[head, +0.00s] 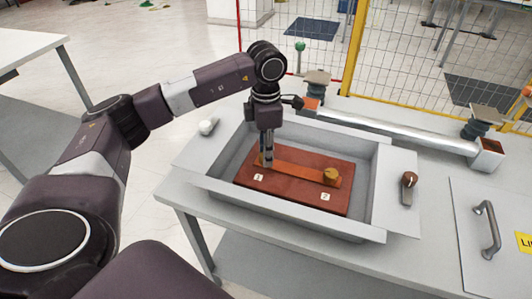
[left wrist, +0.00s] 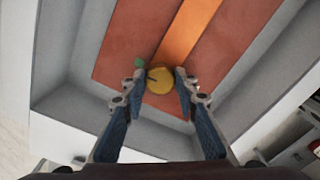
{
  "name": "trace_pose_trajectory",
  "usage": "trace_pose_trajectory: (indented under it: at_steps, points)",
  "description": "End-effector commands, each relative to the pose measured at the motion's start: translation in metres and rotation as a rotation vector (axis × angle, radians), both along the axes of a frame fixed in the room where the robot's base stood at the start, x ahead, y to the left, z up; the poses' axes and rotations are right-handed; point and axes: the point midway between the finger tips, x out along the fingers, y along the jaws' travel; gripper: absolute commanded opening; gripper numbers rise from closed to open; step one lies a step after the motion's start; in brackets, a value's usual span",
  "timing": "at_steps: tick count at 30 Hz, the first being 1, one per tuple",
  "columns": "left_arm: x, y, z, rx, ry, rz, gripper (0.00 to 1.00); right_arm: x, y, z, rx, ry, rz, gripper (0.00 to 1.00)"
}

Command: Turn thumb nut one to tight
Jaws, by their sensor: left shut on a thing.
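A brass thumb nut (left wrist: 160,81) sits at the left end of a copper bar (head: 298,171) on a red-brown board (head: 290,193) in a grey open tray (head: 230,200). My left gripper (head: 267,163) points down over this nut and hides most of it in the head view. In the left wrist view, the fingers (left wrist: 160,84) are shut on the nut, one on each side. A dark line and a small green mark (left wrist: 140,63) show beside it. The other brass thumb nut (head: 331,175) stands free at the bar's right end. My right gripper is out of view.
Small white labels (head: 258,177) lie on the board by each nut. Tray walls surround the board. A metal tube (head: 400,131) with insulators lies behind.

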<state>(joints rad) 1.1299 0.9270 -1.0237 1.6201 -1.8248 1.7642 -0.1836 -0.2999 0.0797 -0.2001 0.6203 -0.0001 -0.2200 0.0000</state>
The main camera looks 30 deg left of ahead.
Motion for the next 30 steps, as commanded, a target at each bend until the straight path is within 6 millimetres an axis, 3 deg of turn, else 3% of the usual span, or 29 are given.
trace_pose_trajectory:
  at_steps: [14,15,19,30]
  points:
    - [0.0017,0.0007,0.0024,0.0,-0.007,-0.013,0.03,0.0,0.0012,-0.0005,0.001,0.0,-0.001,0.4]
    - [0.0017,0.0007,0.0024,0.0,-0.007,-0.013,0.3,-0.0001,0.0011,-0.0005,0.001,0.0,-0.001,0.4]
    - [0.0013,0.0005,0.0019,-0.001,-0.005,-0.013,0.44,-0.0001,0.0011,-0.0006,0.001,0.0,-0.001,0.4]
    - [0.0009,0.0002,0.0061,0.0,-0.003,-0.014,0.45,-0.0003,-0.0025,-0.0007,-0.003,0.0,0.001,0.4]
